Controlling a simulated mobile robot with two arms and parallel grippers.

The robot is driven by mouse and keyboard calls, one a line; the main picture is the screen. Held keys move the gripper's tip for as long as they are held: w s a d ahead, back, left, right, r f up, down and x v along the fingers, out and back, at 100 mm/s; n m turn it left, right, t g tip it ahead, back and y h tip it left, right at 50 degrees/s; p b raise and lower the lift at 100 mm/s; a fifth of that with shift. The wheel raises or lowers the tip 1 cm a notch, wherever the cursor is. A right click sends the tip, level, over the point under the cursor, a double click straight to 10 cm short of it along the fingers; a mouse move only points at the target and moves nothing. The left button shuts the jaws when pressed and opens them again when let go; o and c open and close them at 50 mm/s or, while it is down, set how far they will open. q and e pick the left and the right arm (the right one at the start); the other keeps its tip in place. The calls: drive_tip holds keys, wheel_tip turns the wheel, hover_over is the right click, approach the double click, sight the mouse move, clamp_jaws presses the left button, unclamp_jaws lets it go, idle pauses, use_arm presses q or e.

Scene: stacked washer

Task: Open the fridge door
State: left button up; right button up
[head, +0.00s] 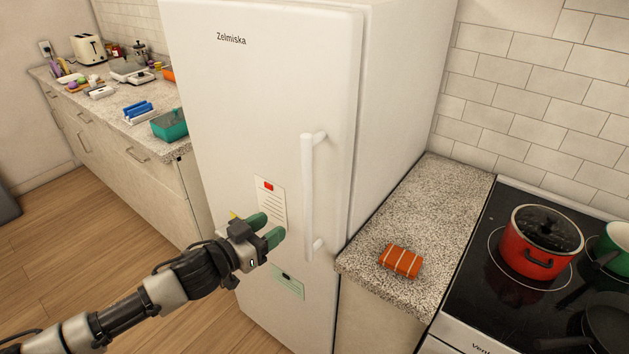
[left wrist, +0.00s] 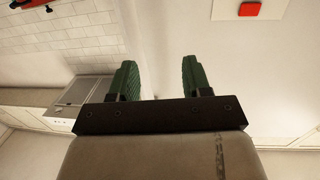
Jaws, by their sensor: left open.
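The white fridge (head: 255,90) stands in the middle of the head view with its door shut. A long white vertical handle (head: 308,190) runs along the right side of the door. My left gripper (head: 268,228) is in front of the door, to the left of the handle's lower half and apart from it. Its green fingers are open with nothing between them. In the left wrist view the open fingers (left wrist: 157,80) also show empty, and no handle is plain there. My right gripper is not in view.
A paper note (head: 271,204) with a red magnet and a lower green note (head: 288,282) are on the door. To the right are a granite counter (head: 440,195) with an orange packet (head: 400,261) and a stove with a red pot (head: 540,250). Wooden floor (head: 90,225) lies open at left.

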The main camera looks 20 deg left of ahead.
use_arm(q)
drive_tip(key=h, duration=0.2)
approach(309, 196)
drive_tip(key=w+f, duration=0.1)
drive_tip(key=w, duration=0.1)
drive_tip(key=shift+w+d+r+m+p, duration=0.2)
drive_tip(key=shift+w+d+m+p, duration=0.2)
drive_tip(key=shift+w+d+p, duration=0.6)
drive_tip(key=x, duration=0.2)
drive_tip(key=p+x, duration=0.1)
drive_tip(key=x, duration=0.3)
drive_tip(key=shift+w+a+f, duration=0.15)
drive_tip(key=shift+w+f, duration=0.1)
drive_tip(key=shift+w, duration=0.1)
drive_tip(key=shift+w+d+f+p, duration=0.1)
drive_tip(key=shift+w+d+p, duration=0.25)
drive_tip(key=shift+w, duration=0.2)
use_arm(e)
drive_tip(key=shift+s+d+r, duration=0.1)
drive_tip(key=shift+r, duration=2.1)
use_arm(q)
drive_tip(key=shift+c, duration=0.5)
clamp_jaws()
